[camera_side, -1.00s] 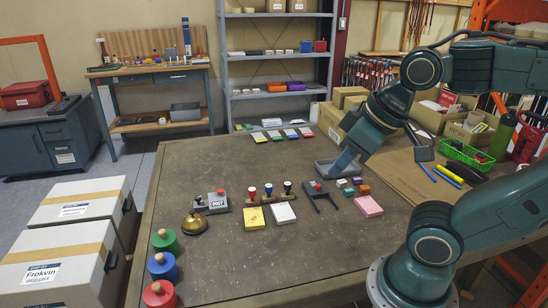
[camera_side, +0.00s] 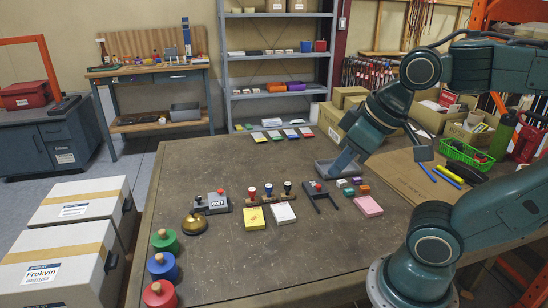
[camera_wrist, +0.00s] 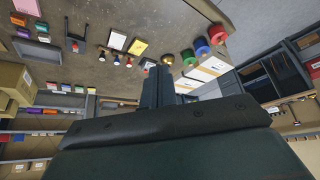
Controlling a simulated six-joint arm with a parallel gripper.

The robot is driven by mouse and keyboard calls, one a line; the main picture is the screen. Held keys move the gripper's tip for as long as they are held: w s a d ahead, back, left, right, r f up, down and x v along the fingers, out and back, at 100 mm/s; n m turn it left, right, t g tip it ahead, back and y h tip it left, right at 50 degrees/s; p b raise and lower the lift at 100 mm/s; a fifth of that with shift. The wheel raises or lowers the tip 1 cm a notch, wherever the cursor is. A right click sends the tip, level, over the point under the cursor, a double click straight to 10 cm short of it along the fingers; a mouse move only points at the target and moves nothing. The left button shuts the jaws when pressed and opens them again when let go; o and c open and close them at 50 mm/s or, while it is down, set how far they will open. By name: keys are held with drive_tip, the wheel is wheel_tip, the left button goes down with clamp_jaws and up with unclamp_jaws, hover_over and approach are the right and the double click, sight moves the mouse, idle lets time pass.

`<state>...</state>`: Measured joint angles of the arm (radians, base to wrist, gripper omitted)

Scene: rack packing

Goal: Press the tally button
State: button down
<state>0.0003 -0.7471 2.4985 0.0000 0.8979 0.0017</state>
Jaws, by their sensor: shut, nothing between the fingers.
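The tally counter (camera_side: 217,203) is a small grey box with a number display and a red button (camera_side: 221,191) on top. It sits on the left part of the table, just behind the brass bell (camera_side: 194,225). My gripper (camera_side: 340,172) is well to the right of it, in the air by the grey tray, shut and empty. In the wrist view my closed fingers (camera_wrist: 158,72) point toward the table, and the bell (camera_wrist: 168,59) shows near their tips. The counter is hard to make out there, partly hidden by the fingers.
Green, blue and red knobbed pieces (camera_side: 162,266) line the left edge. The table's front middle is clear. Boxes crowd the back right.

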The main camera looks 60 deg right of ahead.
drive_tip(key=w+d+r+m+t, duration=0.1)
drive_tip(key=w+d+m, duration=0.15)
drive_tip(key=w, duration=0.95)
drive_tip(key=m+t+h, duration=0.1)
drive_tip(key=m+t, duration=0.1)
drive_tip(key=m, duration=0.6)
hover_over(221, 193)
wheel_tip(221, 193, down, 18)
drive_tip(key=shift+s+d+f, duration=0.15)
drive_tip(key=shift+d+f, duration=0.1)
drive_tip(key=shift+f, duration=0.2)
drive_tip(key=shift+f, duration=4.15)
